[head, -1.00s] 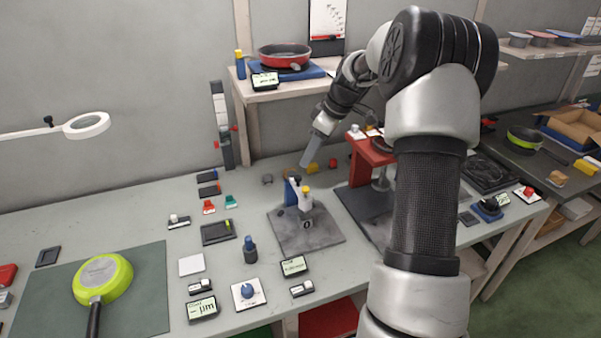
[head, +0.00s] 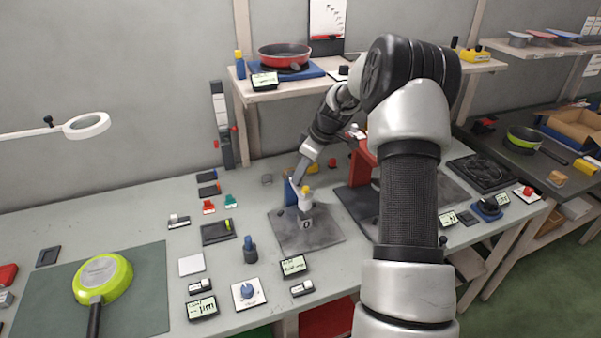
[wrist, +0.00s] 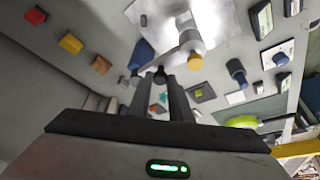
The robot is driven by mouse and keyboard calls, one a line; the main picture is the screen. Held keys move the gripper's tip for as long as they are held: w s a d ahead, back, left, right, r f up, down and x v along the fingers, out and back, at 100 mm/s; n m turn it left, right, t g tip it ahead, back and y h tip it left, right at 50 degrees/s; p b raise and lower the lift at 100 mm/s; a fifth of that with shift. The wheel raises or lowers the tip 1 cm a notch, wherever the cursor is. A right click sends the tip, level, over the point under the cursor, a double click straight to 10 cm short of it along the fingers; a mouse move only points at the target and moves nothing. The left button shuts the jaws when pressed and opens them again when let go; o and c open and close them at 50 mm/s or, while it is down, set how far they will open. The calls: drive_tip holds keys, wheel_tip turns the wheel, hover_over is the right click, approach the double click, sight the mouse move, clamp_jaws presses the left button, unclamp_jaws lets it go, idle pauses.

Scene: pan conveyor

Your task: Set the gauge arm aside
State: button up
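The gauge stand is a blue post (head: 290,192) on a grey plate (head: 312,239), beside a white upright part with a yellow cap (head: 306,190). The wrist view also shows the blue post (wrist: 142,54) and the yellow cap (wrist: 195,62). A small dark knob (wrist: 160,73) shows at my fingertips; I take it as part of the gauge arm, whose full shape is hidden. My gripper (head: 298,180) points down at the top of the post. In the wrist view its two dark fingers (wrist: 161,80) stand apart with a gap between them; whether they touch the knob is unclear.
A red press-like frame (head: 362,160) stands close right of the gauge stand. A dark tray (head: 218,232) and a blue-capped dark cylinder (head: 250,250) lie to the left. A shelf with a red pan (head: 285,55) is above and behind. Bare bench shows at the left back.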

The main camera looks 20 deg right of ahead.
clamp_jaws()
